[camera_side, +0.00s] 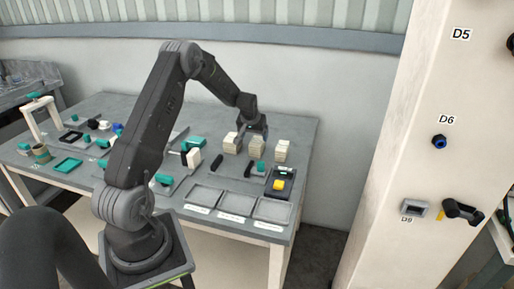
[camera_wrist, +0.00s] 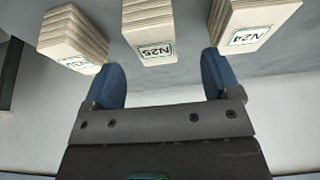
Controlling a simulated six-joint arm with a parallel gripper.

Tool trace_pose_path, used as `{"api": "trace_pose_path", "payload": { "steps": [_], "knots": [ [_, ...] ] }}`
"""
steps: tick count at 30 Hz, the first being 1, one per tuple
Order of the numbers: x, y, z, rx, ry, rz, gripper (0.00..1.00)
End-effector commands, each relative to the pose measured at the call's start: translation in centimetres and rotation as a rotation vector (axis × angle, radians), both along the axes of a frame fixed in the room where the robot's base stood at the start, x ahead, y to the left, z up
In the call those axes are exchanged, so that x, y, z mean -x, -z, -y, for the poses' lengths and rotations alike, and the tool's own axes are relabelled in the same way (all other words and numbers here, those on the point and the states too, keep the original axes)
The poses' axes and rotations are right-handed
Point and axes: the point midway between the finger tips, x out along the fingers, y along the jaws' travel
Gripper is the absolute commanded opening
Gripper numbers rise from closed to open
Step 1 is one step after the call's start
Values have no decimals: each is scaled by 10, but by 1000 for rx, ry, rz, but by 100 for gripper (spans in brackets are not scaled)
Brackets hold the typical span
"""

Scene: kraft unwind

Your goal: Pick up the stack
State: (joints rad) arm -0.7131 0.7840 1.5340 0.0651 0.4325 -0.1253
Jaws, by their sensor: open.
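Three cream stacks of flat pieces stand in a row on the grey table, a left stack (camera_side: 231,144), a middle stack (camera_side: 256,149) and a right stack (camera_side: 282,151). In the wrist view a stack labelled N25 (camera_wrist: 148,28) is in the centre, one labelled N24 (camera_wrist: 245,22) is at the right, and another stack (camera_wrist: 72,36) is at the left, its label hard to read. My gripper (camera_wrist: 161,65) is open, its two blue fingers apart and empty. The N25 stack lies ahead, roughly between the fingertips in the picture. In the side view my gripper (camera_side: 252,130) is behind the stacks, partly hidden.
Teal parts and a teal tray (camera_side: 68,165) lie to the left. A wall stands behind the table.

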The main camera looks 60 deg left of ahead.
Motion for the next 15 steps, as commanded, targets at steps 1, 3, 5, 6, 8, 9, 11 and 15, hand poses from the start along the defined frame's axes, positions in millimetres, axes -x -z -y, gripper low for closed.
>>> {"api": "trace_pose_path", "payload": {
  "steps": [1, 3, 5, 6, 8, 9, 11, 15],
  "knots": [
    [-2, 8, -2, 1, 0, -1, 83],
    [-4, 14, -4, 1, 0, -1, 83],
    [-5, 18, -5, 1, 0, -1, 83],
    [-6, 19, -6, 1, 0, -1, 83],
    [-7, 23, -6, 1, 0, -1, 83],
    [-9, 26, -7, 1, 0, -1, 83],
    [-12, 33, -8, 1, 1, -2, 83],
    [-20, 53, -12, 1, 1, -2, 83]
  ]
}}
